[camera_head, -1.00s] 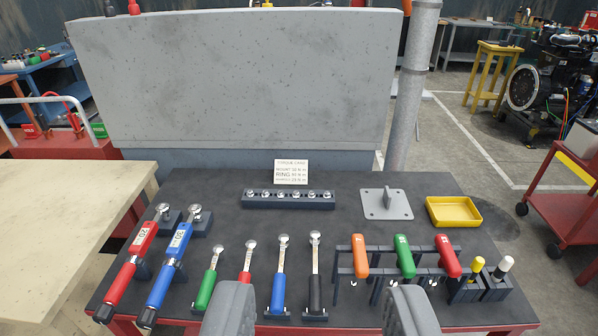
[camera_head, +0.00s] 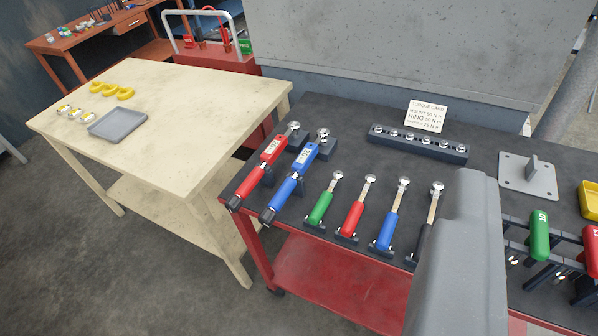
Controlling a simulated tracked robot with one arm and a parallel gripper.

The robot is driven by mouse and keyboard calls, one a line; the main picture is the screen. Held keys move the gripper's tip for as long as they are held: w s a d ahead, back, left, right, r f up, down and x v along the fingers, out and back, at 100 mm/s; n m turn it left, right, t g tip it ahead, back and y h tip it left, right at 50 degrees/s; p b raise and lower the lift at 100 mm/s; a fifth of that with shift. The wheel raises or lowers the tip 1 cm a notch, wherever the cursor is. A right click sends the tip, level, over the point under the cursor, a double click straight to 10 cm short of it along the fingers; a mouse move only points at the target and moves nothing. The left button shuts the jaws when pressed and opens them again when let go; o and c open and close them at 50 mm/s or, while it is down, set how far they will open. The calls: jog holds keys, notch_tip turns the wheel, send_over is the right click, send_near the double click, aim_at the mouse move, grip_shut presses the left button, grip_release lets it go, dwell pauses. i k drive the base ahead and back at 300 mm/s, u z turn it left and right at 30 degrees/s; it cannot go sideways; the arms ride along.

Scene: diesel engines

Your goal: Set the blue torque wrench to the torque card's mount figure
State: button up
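The blue torque wrench (camera_head: 292,174) lies tilted on its rests at the left end of the dark bench top, beside a red torque wrench (camera_head: 263,169). Its white display is too small to read surely. The torque card (camera_head: 426,116) stands at the back of the bench. Its mount line seems to read 50 N m, but the print is small. One grey finger of my gripper (camera_head: 458,258) shows large at lower right, apart from the blue torque wrench and to its right. The other finger does not show. Nothing is seen held.
Several ratchets (camera_head: 321,207) stand between the wrench and my gripper. A socket rail (camera_head: 418,143) lies behind them. A grey bracket (camera_head: 528,176) and screwdrivers (camera_head: 540,235) are at right. A cream table (camera_head: 165,110) with a grey tray (camera_head: 118,123) stands at left.

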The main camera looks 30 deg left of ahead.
aim_at(267, 218)
jog(key=z, duration=0.1)
jog(key=k, duration=0.85)
jog(key=u, duration=0.75)
jog(key=i, duration=1)
jog(key=z, duration=0.05)
